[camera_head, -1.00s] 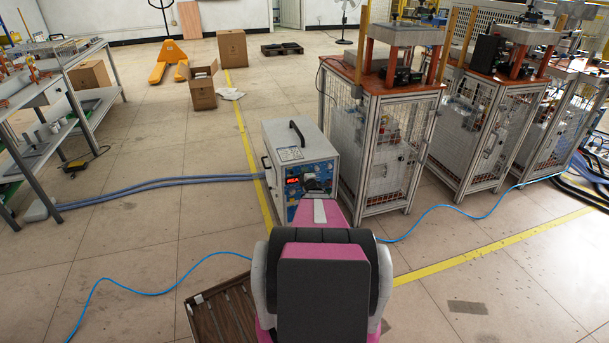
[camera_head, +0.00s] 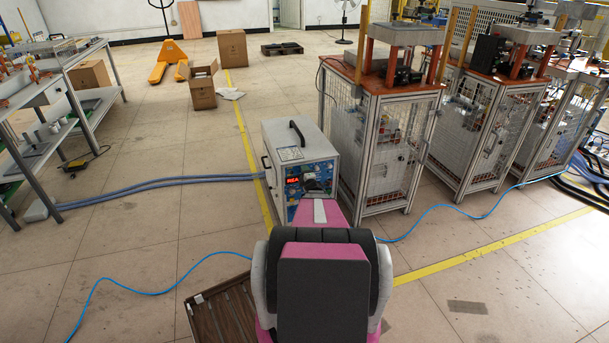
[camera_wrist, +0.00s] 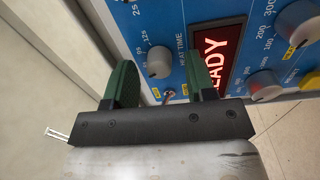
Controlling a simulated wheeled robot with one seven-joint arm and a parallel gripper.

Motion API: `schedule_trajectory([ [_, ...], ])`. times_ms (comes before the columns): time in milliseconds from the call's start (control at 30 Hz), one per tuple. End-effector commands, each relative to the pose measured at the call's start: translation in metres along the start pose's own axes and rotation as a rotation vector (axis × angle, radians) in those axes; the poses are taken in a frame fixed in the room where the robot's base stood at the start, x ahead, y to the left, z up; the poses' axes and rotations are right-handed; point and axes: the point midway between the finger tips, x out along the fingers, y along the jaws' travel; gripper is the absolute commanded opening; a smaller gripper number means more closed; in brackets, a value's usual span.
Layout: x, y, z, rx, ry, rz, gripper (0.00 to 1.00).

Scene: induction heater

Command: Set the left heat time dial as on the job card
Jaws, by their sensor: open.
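The induction heater (camera_head: 284,140) is a pale box with a blue front panel. In the wrist view a grey dial (camera_wrist: 158,62) beside the "HEAT TIME" lettering sits on the panel, with marks such as 0s and 12s near it. My gripper (camera_wrist: 159,76) is open, its green fingers on either side of that dial in the picture; I cannot tell whether they touch it. In the head view my gripper is small and dark at the panel (camera_head: 312,184). The dial's pointer is not clear. A small white card (camera_head: 290,154) lies on the heater's top, too small to read.
A red lit display (camera_wrist: 217,62) partly reading "READY" is right of the gripper, with more grey knobs (camera_wrist: 264,86) beyond it. A caged press stand (camera_head: 385,140) stands close right of the heater. Grey hoses (camera_head: 160,184) run left from it.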

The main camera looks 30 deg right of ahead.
Motion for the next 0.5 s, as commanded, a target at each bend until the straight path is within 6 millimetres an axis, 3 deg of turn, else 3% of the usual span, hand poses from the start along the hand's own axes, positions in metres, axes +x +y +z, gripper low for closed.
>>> schedule_trajectory([
  [267, -0.018, 0.001, 0.0, 0.0, 0.0, 0.0, 0.51],
  [500, -0.061, 0.002, -0.001, 0.0, -0.001, -0.001, 0.51],
])
